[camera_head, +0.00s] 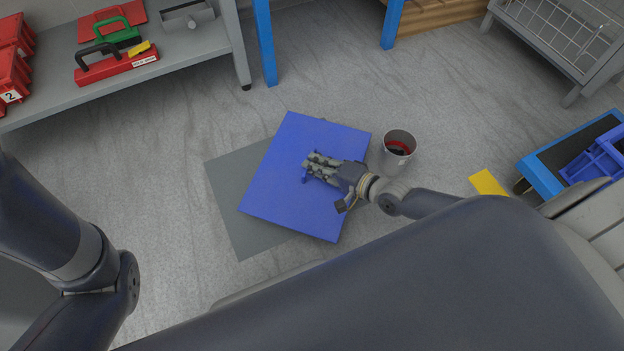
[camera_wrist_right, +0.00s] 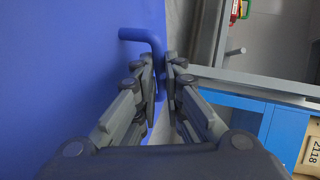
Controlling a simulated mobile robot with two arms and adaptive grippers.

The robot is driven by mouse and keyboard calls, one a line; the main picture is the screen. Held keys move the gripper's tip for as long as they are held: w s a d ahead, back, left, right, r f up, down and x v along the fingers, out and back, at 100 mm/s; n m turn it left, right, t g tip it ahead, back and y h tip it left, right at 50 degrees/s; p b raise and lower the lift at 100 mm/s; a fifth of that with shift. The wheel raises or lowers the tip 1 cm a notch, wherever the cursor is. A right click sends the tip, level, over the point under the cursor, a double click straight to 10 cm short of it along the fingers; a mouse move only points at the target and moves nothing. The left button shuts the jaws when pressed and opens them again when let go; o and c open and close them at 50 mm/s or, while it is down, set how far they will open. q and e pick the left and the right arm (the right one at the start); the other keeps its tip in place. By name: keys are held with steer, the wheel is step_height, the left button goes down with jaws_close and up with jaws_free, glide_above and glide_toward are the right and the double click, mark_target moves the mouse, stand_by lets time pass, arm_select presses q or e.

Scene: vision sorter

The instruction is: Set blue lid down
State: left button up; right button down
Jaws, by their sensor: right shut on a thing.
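The blue lid (camera_head: 283,190) is a flat square panel in the head view, turned at an angle above or on a grey mat (camera_head: 232,225); I cannot tell if it touches the mat. My right gripper (camera_head: 312,168) is over the middle of the lid. In the right wrist view, the right gripper (camera_wrist_right: 161,75) is shut on the lid's blue bent handle (camera_wrist_right: 148,36), with the lid's face (camera_wrist_right: 60,70) filling the left side. My left gripper is out of view; only part of my left arm shows at the left.
A grey bin (camera_head: 398,150) with something red inside stands just right of the lid. A blue-edged cart (camera_head: 545,180) with a blue crate (camera_head: 600,155) is at the right. A grey bench (camera_head: 190,55) with red boxes is at upper left. The floor left of the mat is clear.

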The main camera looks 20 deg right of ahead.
steer(key=shift+f+b, duration=1.85)
steer(key=shift+f, duration=0.75)
steer(key=shift+r, duration=0.15)
steer(key=c, duration=1.7)
jaws_free()
steer(key=shift+f, duration=0.2)
steer(key=shift+r, duration=0.1)
